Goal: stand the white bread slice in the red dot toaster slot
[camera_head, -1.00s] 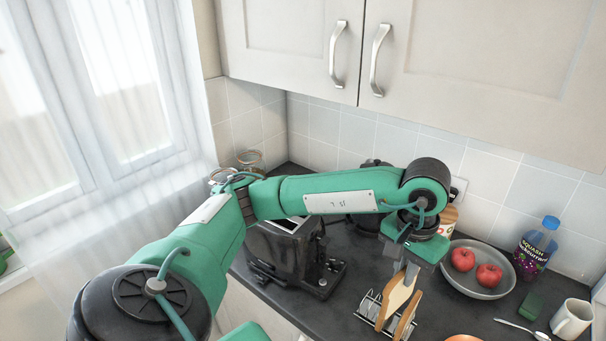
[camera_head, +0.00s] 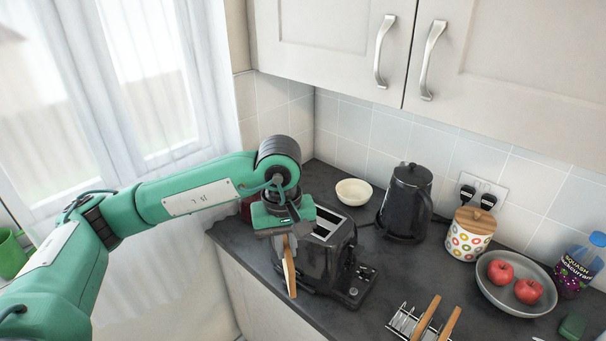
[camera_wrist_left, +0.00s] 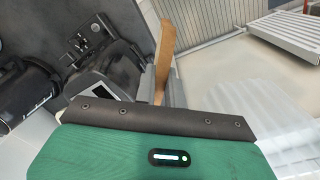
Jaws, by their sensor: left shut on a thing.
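My left gripper (camera_head: 287,238) points down and is shut on a bread slice (camera_head: 290,272), which hangs upright and nearly edge-on below it. Its brown crust edge also shows in the left wrist view (camera_wrist_left: 164,55). The face colour of the slice is hard to tell. The black toaster (camera_head: 345,262) stands on the counter just right of the slice, partly behind my gripper; it also shows in the left wrist view (camera_wrist_left: 122,68). Part of its slotted top (camera_head: 328,225) is visible. I cannot make out a red dot. My right gripper is not in view.
A wire rack (camera_head: 403,322) holds two bread slices (camera_head: 426,315) at the front. A black kettle (camera_head: 405,203), a cream bowl (camera_head: 353,192), a dotted jar (camera_head: 469,236) and a bowl of apples (camera_head: 516,303) stand behind and right. The counter's front edge (camera_head: 262,277) runs below the slice.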

